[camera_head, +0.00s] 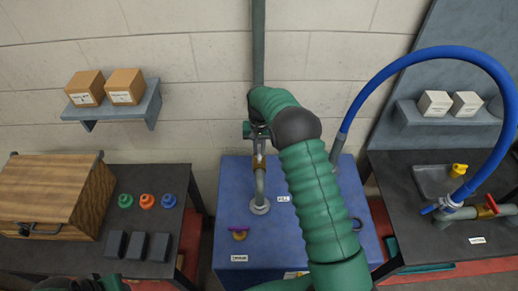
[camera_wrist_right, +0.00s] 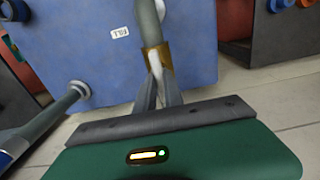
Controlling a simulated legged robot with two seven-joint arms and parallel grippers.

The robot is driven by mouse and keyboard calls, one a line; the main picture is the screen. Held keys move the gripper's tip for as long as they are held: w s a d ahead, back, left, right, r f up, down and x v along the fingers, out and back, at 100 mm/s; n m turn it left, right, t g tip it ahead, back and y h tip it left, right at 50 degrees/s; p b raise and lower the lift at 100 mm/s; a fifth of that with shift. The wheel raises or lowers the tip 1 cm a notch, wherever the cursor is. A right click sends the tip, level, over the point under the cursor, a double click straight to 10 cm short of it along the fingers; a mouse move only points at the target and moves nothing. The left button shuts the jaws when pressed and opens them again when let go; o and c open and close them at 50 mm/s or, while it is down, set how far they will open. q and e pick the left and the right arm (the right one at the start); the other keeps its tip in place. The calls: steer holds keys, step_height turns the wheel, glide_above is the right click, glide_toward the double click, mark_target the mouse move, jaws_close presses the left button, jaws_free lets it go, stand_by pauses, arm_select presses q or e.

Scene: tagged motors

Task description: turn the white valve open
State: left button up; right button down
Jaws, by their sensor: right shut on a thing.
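The white valve handle (camera_wrist_right: 155,68) shows in the right wrist view, on a brass fitting (camera_wrist_right: 165,54) of a grey pipe. My right gripper (camera_wrist_right: 158,88) has its two dark fingers closed around the handle. In the head view, my right gripper (camera_head: 257,133) is at the upright pipe, just above the brass fitting (camera_head: 259,163). The handle is hard to make out there, and my arm hides part of the pipe. Part of my left arm shows at the bottom left edge of the head view, mostly cut off, and its finger state is unclear.
The pipe rises from a blue cabinet (camera_head: 231,185) with a purple-handled valve (camera_head: 239,233). A blue hose (camera_head: 436,55) arches to the right bench, which holds a red-handled valve (camera_head: 491,204). A wooden box (camera_head: 55,190) and several coloured knobs (camera_head: 147,201) are on the left bench.

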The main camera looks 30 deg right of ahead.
mark_target(259, 151)
steer(key=shift+s+a+f, duration=0.1)
steer(key=shift+s+f, duration=0.15)
steer(key=c, duration=1.7)
jaws_free()
steer(key=shift+o, duration=1.2)
steer(key=shift+r, duration=0.15)
steer(key=shift+w, duration=0.2)
steer(key=shift+w+r, duration=0.1)
steer(key=shift+r, duration=0.2)
step_height(259, 151, up, 16)
steer(key=b, duration=0.2)
